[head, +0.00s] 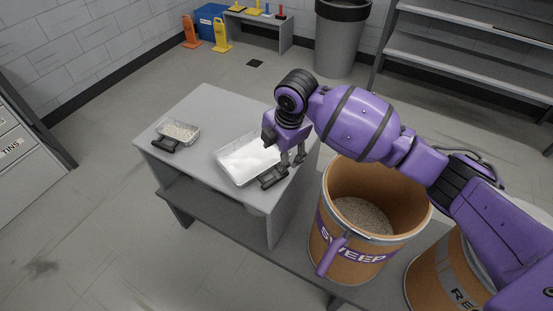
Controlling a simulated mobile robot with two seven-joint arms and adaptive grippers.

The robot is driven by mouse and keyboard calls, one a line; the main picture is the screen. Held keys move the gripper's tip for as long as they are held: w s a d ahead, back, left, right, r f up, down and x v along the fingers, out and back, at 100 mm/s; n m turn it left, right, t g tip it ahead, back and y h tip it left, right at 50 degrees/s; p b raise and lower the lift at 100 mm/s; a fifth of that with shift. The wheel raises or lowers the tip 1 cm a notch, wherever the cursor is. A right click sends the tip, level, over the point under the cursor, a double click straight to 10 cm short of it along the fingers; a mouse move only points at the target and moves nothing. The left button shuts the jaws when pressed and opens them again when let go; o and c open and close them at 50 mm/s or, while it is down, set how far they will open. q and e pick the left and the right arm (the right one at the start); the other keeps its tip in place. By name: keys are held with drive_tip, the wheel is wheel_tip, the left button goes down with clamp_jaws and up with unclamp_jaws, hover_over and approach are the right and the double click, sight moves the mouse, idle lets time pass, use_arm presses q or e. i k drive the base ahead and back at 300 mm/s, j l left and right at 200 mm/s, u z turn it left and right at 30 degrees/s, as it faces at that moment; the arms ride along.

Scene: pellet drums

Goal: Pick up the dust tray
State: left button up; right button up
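A clear tray filled with white powder, which looks like the dust tray (225,172), sits on the grey table near its right end. Its dark handle (274,177) points toward the table's front right edge. My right gripper (292,158) points down just above and behind this handle. Its fingertips look apart, with nothing between them. The handle appears free of the fingers, though the exact gap is hard to judge. The gripper body hides the tray's far right corner. My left gripper is not in view.
A second tray (180,131) with grey pellets and a dark handle sits at the left of the table (205,100). An open SWEEP drum (345,245) holding pellets stands to the right, with another drum (432,268) beside it. A grey bin (340,40) stands behind.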

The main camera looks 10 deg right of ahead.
sight(181, 132)
drive_tip(key=z, duration=1.15)
drive_tip(key=k, duration=0.5)
